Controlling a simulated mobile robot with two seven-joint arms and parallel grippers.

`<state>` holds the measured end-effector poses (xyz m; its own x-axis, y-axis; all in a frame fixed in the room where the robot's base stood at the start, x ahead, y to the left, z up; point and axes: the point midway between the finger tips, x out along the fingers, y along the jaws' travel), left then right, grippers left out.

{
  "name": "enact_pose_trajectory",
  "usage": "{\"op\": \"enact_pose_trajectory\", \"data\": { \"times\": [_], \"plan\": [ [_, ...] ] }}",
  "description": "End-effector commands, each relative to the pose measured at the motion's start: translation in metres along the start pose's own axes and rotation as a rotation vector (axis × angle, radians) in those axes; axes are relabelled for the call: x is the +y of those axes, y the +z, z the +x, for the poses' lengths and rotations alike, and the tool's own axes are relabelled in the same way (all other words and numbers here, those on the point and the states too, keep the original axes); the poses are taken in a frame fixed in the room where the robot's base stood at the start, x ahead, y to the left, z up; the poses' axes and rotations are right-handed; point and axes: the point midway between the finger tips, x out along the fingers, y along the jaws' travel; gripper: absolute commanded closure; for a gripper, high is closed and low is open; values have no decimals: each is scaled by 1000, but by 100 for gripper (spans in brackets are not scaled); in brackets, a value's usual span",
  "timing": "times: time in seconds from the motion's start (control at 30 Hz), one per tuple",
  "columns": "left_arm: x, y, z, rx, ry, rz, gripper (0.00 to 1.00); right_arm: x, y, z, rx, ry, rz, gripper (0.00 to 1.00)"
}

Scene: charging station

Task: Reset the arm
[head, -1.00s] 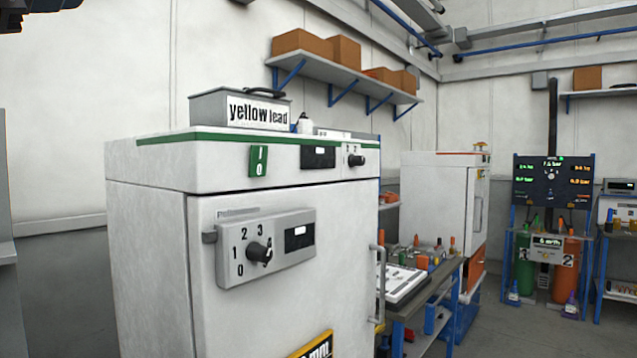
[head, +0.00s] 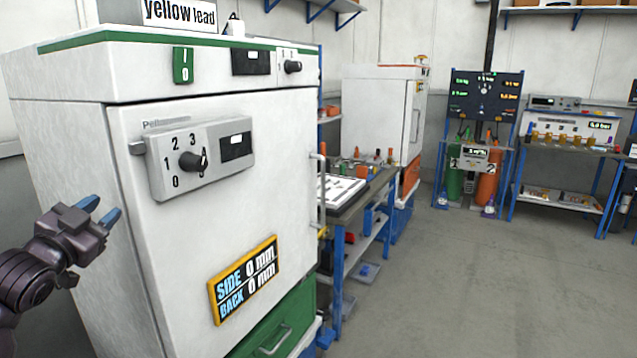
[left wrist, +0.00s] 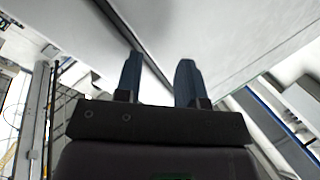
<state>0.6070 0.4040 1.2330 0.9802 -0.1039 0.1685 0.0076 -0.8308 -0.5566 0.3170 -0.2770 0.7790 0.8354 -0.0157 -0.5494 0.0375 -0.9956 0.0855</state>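My left gripper (head: 101,212) is at the left of the head view, beside the left front edge of a large white cabinet (head: 150,270). Its two blue fingers are apart with nothing between them. They also show apart and empty in the left wrist view (left wrist: 160,78), in front of a pale surface with a dark seam. Whether they touch the cabinet cannot be told. My right gripper is not in view.
The cabinet has a black knob (head: 193,161), a door handle (head: 320,195) and a yellow-framed sign (head: 244,280). A workbench (head: 352,205) stands right of it. A gas panel (head: 482,98) is farther back. The grey floor (head: 430,290) at right is clear.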

Motion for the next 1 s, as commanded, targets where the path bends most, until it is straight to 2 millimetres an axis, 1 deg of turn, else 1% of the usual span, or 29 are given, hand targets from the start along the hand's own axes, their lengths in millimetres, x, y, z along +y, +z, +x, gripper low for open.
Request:
{"op": "enact_pose_trajectory", "data": {
  "times": [0.03, 0.1, 0.17, 0.2, 0.27, 0.3, 0.37, 0.4, 0.47, 0.5, 0.57, 0.6, 0.67, 0.7, 0.77, 0.8, 0.9, 1.0],
  "plan": [
    [20, 22, -8, -30, 11, -27, 64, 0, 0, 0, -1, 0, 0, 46],
    [44, 49, -19, -67, 24, -54, 64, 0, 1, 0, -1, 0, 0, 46],
    [66, 70, -30, -99, 34, -78, 64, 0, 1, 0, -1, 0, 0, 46],
    [81, 84, -39, -122, 42, -94, 64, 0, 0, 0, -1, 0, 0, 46],
    [104, 105, -53, -158, 53, -118, 64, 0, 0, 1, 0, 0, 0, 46],
    [120, 118, -64, -183, 62, -135, 64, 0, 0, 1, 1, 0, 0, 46],
    [145, 137, -82, -222, 74, -160, 64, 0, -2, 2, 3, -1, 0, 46],
    [162, 149, -95, -250, 82, -175, 64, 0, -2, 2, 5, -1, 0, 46],
    [186, 165, -116, -294, 95, -200, 64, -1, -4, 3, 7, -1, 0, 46],
    [204, 175, -131, -325, 104, -218, 64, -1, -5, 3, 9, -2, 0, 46],
    [228, 189, -155, -374, 115, -247, 64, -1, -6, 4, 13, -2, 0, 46],
    [245, 198, -172, -408, 124, -270, 64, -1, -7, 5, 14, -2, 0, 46],
    [269, 208, -197, -461, 134, -307, 64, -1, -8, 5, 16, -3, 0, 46],
    [285, 214, -215, -497, 141, -336, 64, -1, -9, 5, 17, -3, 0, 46],
    [307, 221, -242, -550, 147, -384, 64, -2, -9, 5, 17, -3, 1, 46],
    [320, 224, -259, -585, 149, -414, 64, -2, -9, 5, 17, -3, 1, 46],
    [343, 230, -296, -656, 148, -470, 64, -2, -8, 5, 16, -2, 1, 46],
    [352, 236, -323, -708, 141, -497, 64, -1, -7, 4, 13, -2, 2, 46]
  ]
}}
